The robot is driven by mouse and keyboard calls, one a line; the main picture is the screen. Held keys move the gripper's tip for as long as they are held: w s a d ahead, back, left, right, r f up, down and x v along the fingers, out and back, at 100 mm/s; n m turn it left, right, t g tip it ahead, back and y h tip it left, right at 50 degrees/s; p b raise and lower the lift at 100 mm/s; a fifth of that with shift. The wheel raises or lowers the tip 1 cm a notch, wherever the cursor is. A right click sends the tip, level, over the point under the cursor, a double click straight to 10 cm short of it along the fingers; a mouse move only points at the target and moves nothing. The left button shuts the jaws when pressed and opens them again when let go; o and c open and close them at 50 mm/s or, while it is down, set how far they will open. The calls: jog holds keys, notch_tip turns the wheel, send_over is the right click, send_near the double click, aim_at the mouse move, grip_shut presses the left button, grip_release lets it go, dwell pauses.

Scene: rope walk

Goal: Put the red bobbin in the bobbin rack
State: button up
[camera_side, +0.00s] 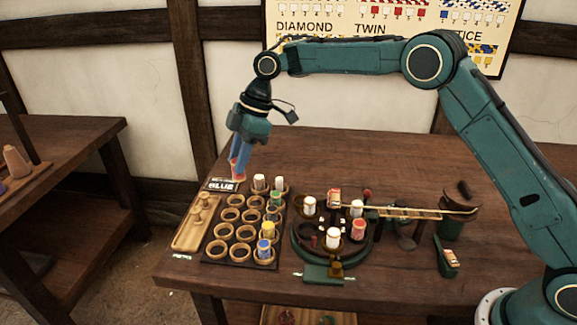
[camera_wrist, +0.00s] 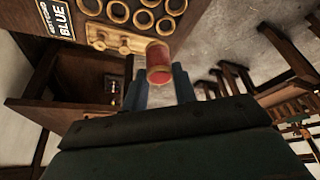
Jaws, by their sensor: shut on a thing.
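The red bobbin (camera_wrist: 159,64), with a pale end, sits between my fingertips in the wrist view. My gripper (camera_side: 238,168) points down and is shut on it, near the far left of the table in the side view, where the bobbin (camera_side: 238,174) is partly hidden by the fingers. Several left and middle rings are empty.
A wooden tray (camera_side: 187,236) with small pegs lies left of the rack. A sign reading BLUE (camera_side: 223,185) is behind it. A round braiding stand (camera_side: 300,250) with white and red bobbins stands to the right. A second table (camera_side: 60,150) is at left.

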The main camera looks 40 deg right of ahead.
notch_tip(320, 180, down, 14)
dwell(0.4)
jog(key=shift+f, duration=0.1)
jog(key=shift+f, duration=2.05)
jog(key=shift+f, duration=0.2)
jog(key=o, duration=0.9)
jog(key=shift+o, duration=0.2)
jog(key=shift+r, duration=0.15)
jog(key=v, duration=1.2)
